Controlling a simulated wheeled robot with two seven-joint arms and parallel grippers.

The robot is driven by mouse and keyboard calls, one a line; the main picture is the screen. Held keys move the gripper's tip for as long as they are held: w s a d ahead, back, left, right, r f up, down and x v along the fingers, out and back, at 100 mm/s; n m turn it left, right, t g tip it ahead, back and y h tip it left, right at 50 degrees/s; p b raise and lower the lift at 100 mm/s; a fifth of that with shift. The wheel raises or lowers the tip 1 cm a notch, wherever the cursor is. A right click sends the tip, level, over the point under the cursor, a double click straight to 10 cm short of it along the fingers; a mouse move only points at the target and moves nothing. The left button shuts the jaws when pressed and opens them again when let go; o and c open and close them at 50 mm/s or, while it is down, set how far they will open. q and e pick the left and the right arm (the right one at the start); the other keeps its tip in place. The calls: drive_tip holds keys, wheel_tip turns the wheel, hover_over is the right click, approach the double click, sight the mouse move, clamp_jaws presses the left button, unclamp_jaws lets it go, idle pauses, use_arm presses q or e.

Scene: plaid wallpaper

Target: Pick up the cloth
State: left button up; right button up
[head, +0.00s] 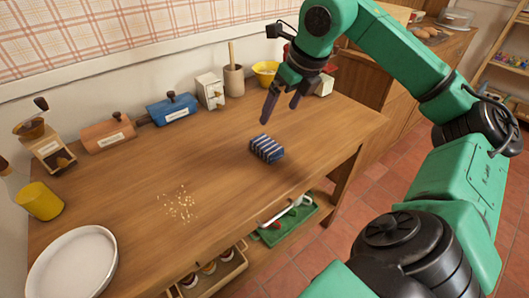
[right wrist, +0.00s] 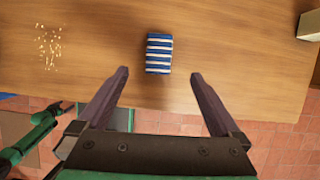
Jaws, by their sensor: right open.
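The cloth (head: 267,148) is a small folded bundle with blue and white stripes, lying on the wooden table (head: 200,150) right of its middle. My right gripper (head: 281,108) is open and empty above the table, just behind the cloth in the head view. In the right wrist view the cloth (right wrist: 159,53) lies beyond the two spread fingertips (right wrist: 158,74), roughly centred between them and not touching them. My left gripper is not clearly visible; a green arm part of mine shows at the lower left of the right wrist view.
Crumbs (head: 179,205) are scattered left of the cloth. A white round tray (head: 72,264) and a yellow cup (head: 39,201) stand at the left. A grinder, boxes, a utensil pot (head: 233,80) and a yellow bowl (head: 265,72) line the wall. The table around the cloth is clear.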

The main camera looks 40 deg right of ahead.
sight(263, 142)
drive_tip(key=x, duration=1.4)
drive_tip(key=shift+w+a+f+b, duration=0.2)
drive_tip(key=shift+w+f+b, duration=0.05)
drive_tip(key=shift+w+b, duration=0.1)
drive_tip(key=shift+s+r, duration=0.1)
drive_tip(key=c, duration=1.4)
use_arm(q)
drive_tip(key=r+p, duration=0.1)
drive_tip(key=p, duration=0.1)
drive_tip(key=r+p, duration=0.4)
drive_tip(key=shift+w+r, duration=0.1)
drive_tip(key=shift+w, duration=0.25)
use_arm(e)
wheel_tip(263, 142, up, 20)
